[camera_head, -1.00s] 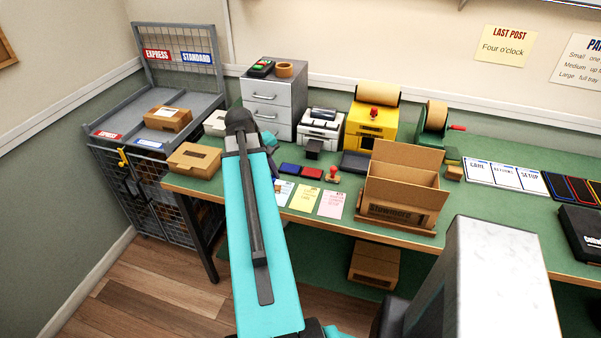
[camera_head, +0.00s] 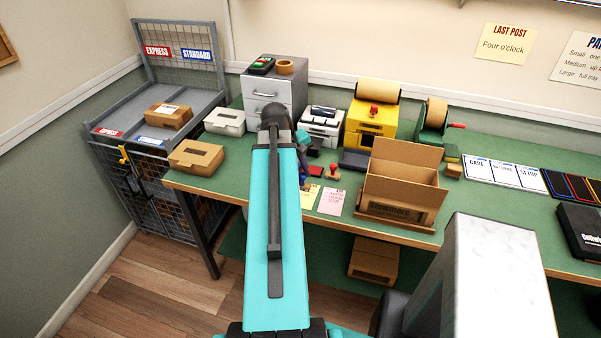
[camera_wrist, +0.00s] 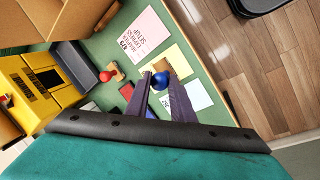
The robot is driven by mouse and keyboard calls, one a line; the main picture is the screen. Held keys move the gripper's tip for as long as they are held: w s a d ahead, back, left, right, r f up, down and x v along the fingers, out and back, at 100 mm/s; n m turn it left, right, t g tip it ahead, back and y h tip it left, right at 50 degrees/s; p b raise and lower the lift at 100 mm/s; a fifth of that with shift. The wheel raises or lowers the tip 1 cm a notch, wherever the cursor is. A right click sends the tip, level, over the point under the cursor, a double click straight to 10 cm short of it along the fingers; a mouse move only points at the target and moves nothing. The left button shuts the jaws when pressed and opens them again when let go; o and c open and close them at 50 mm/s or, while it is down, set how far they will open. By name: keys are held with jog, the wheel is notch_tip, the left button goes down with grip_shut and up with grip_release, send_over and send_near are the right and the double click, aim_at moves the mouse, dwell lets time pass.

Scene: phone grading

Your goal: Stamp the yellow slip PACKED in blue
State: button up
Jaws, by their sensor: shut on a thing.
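The yellow slip (camera_head: 309,197) lies near the bench's front edge, partly hidden by my arm in the head view. In the wrist view the yellow slip (camera_wrist: 183,60) lies beside my gripper (camera_wrist: 160,77). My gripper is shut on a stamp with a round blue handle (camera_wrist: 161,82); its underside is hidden. The red ink pad (camera_head: 316,170) lies behind the slips and also shows in the wrist view (camera_wrist: 127,90). I cannot tell whether the stamp touches the slip.
A pink slip (camera_head: 332,202) lies right of the yellow one, and a pale slip (camera_wrist: 198,96) on its other side. A red-handled stamp (camera_head: 333,172) stands behind the pink slip. An open carton (camera_head: 404,190) stands to the right.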

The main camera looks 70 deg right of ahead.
aim_at(301, 185)
jog(key=shift+f+b, duration=2.05)
jog(key=shift+f, duration=0.9)
jog(key=shift+f, duration=0.55)
jog(key=shift+r+p, duration=2.35)
jog(key=shift+r, duration=1.2)
jog(key=shift+w, duration=0.1)
jog(key=w+a+f+n+t+b, duration=0.1)
jog(key=w+a+n+b, duration=0.1)
jog(key=w+a, duration=0.7)
jog(key=w+a+n+h+b, duration=0.1)
jog(key=w+a+n, duration=0.3)
jog(key=w, duration=0.8)
jog(key=w+a+f+n+t+b, duration=0.1)
jog(key=w+a+b, duration=0.1)
jog(key=w+a, duration=0.75)
jog(key=w+a+n+b, duration=0.1)
jog(key=w+a, duration=0.3)
jog(key=a, duration=0.7)
jog(key=w+a+n+t+b, duration=0.1)
jog(key=w+a+n, duration=0.2)
jog(key=a, duration=0.8)
jog(key=w+a+n+t+b, duration=0.1)
jog(key=w+a+n+b, duration=0.1)
jog(key=w+a, duration=0.5)
jog(key=a+n, duration=0.1)
jog(key=a, duration=0.4)
jog(key=shift+w+f, duration=0.2)
jog(key=shift+f, duration=0.05)
